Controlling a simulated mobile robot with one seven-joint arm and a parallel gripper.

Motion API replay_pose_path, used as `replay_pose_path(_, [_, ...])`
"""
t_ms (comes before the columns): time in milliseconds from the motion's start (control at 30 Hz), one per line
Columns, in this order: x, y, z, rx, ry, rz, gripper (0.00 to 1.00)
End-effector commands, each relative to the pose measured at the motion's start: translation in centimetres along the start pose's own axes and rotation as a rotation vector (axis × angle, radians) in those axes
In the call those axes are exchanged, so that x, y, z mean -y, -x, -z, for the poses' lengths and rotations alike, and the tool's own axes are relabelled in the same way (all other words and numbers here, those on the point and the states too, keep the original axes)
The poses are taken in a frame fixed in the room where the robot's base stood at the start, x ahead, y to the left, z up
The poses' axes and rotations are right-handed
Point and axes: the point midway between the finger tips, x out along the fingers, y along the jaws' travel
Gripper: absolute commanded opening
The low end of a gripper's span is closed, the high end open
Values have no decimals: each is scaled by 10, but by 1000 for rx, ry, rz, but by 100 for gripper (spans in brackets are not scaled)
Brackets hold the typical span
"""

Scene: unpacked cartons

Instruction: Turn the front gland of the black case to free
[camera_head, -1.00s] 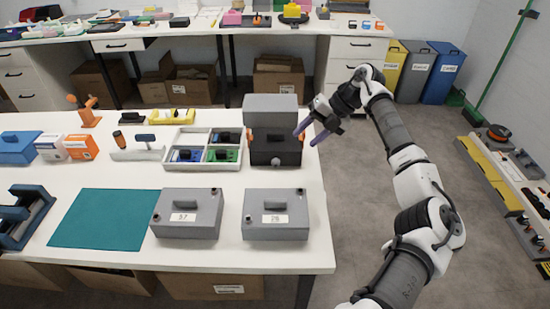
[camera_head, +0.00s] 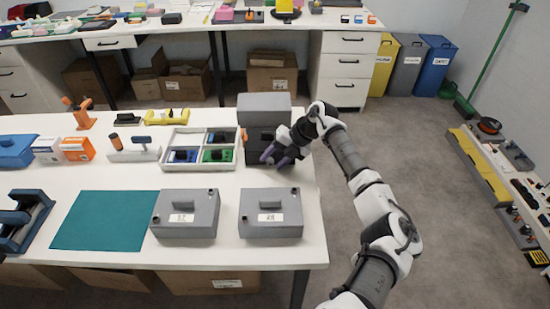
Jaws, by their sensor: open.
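The black case (camera_head: 254,147) stands near the right end of the white table, with a grey box shape (camera_head: 264,107) rising at its back. An orange part (camera_head: 244,134) shows at its left side. The front gland is hidden behind the fingers and hand. I cannot tell whether the fingers are around it or touching it.
A compartment tray (camera_head: 198,148) with blue and green items stands just left of the case. Two grey lidded boxes (camera_head: 186,222) (camera_head: 271,220) stand in front. A teal mat (camera_head: 103,220) lies at left, bare. Open floor is on the right.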

Motion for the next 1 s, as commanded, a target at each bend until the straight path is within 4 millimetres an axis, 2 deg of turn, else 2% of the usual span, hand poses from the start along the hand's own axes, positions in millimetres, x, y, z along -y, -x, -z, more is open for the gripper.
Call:
replay_pose_path(33, [0, 0, 0, 0, 0, 0, 45])
replay_pose_path(300, [0, 0, 0, 0, 0, 0, 9])
replay_pose_path(400, [0, 0, 0, 0, 0, 0, 0])
replay_pose_path(567, [-4, 2, 0, -2, 4, 61, 0])
replay_pose_path(800, [-9, 0, 0, -3, 6, 308, 0])
replay_pose_path(1000, [-10, -2, 0, -1, 2, 410, 0])
